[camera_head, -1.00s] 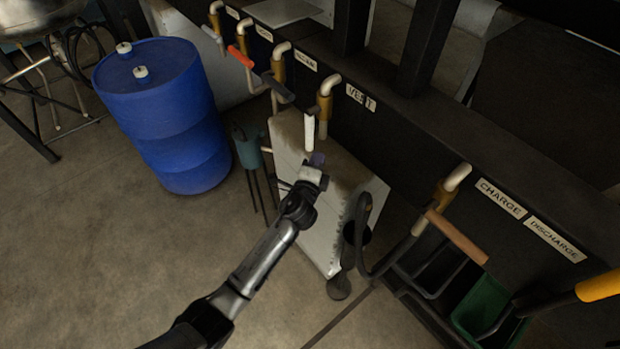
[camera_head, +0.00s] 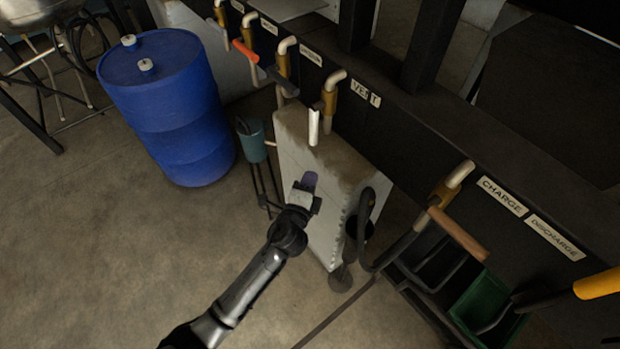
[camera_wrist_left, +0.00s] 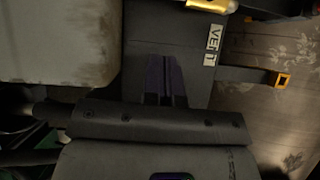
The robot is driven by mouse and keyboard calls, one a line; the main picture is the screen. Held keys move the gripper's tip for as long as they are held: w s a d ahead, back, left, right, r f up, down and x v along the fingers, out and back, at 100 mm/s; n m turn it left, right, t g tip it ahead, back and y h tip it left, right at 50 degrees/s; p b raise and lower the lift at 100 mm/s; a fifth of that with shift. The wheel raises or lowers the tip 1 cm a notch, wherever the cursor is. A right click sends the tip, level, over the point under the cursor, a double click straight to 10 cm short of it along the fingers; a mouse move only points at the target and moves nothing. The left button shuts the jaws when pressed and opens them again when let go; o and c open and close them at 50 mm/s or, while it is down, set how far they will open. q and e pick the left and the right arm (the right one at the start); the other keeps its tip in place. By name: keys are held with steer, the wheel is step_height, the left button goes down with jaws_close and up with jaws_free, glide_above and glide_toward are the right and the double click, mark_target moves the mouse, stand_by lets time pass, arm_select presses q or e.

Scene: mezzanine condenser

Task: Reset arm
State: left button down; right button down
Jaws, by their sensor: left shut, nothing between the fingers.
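My left arm comes in from the lower left in the head view. Its gripper (camera_head: 309,180) is in front of the white cabinet, below the white vent handle (camera_head: 314,127), and is apart from that handle. In the left wrist view the two dark fingers (camera_wrist_left: 166,80) are together with nothing between them. The vent label (camera_wrist_left: 212,46) shows beyond them. My right gripper is in neither view.
A white cabinet (camera_head: 346,170) stands close behind the gripper. A blue drum (camera_head: 172,110) and a teal container (camera_head: 252,141) stand to the left. Handles line the dark rail (camera_head: 430,110). A green bin (camera_head: 487,302) is at lower right. Floor at lower left is clear.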

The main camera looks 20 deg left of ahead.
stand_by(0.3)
arm_select(q)
steer(key=s+a+f+n+g+h, duration=0.1)
steer(key=s+f+n+g, duration=0.3)
steer(key=s, duration=0.8)
steer(key=s+a+f+n+g, duration=0.1)
steer(key=s+f+n+g, duration=0.2)
steer(key=s+n+g, duration=0.55)
steer(key=s+a+f+n+g+h, duration=0.1)
steer(key=s+f+n+g, duration=0.15)
steer(key=s, duration=1.25)
step_height(320, 180, up, 30)
steer(key=p, duration=3.1)
steer(key=shift+s+d, duration=0.15)
steer(key=shift+d, duration=0.15)
steer(key=shift+d, duration=0.1)
